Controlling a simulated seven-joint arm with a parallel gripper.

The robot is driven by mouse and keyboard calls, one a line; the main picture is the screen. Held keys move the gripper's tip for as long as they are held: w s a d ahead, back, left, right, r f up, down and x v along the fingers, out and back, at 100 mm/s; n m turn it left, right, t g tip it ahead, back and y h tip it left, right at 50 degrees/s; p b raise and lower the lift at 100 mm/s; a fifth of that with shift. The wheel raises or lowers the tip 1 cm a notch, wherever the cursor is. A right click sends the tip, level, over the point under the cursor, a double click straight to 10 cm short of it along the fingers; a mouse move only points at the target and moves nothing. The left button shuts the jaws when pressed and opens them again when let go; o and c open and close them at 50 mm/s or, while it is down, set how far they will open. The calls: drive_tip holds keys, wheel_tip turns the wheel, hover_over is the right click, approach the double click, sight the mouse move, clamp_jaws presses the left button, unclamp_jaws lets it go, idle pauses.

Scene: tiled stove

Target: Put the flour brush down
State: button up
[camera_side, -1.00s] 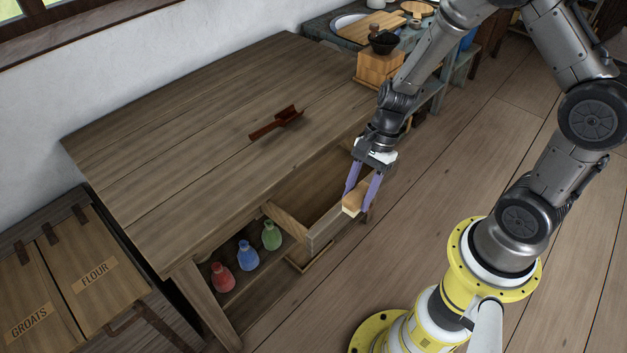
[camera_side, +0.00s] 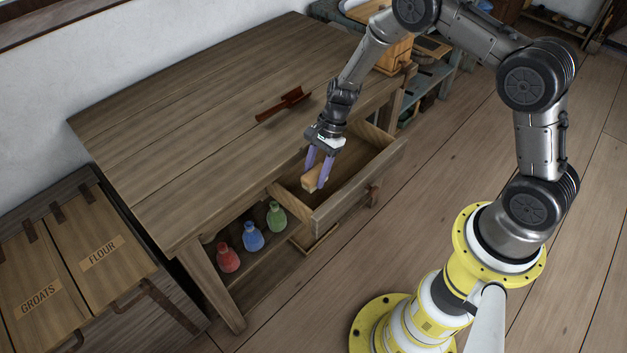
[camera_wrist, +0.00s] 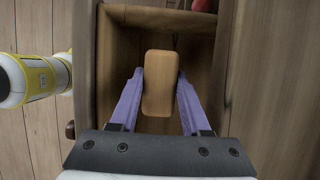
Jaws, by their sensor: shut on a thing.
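The flour brush, a small block with a light wooden back (camera_side: 311,184), is held between the purple fingers of my gripper (camera_side: 318,172). My gripper is shut on it. In the wrist view the brush (camera_wrist: 160,84) stands out between the two fingertips (camera_wrist: 160,90), with the drawer interior behind it. The open drawer (camera_side: 358,187) juts from the table's front, and the brush is over its left part. I cannot tell whether the brush touches the drawer floor. Its bristles are not clearly seen.
A dark red scoop (camera_side: 284,104) lies on the wooden table top (camera_side: 200,130). Red (camera_side: 228,257), blue (camera_side: 253,236) and green (camera_side: 276,216) bottles stand on the shelf below, left of the drawer. The drawer's front board (camera_side: 362,186) and sides rise around the brush. The drawer's right part looks empty.

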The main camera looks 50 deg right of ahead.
sight(313, 181)
drive_tip(key=shift+w+f, duration=0.3)
drive_tip(key=shift+f, duration=1.5)
drive_tip(key=shift+f, duration=0.1)
drive_tip(key=o, duration=1.2)
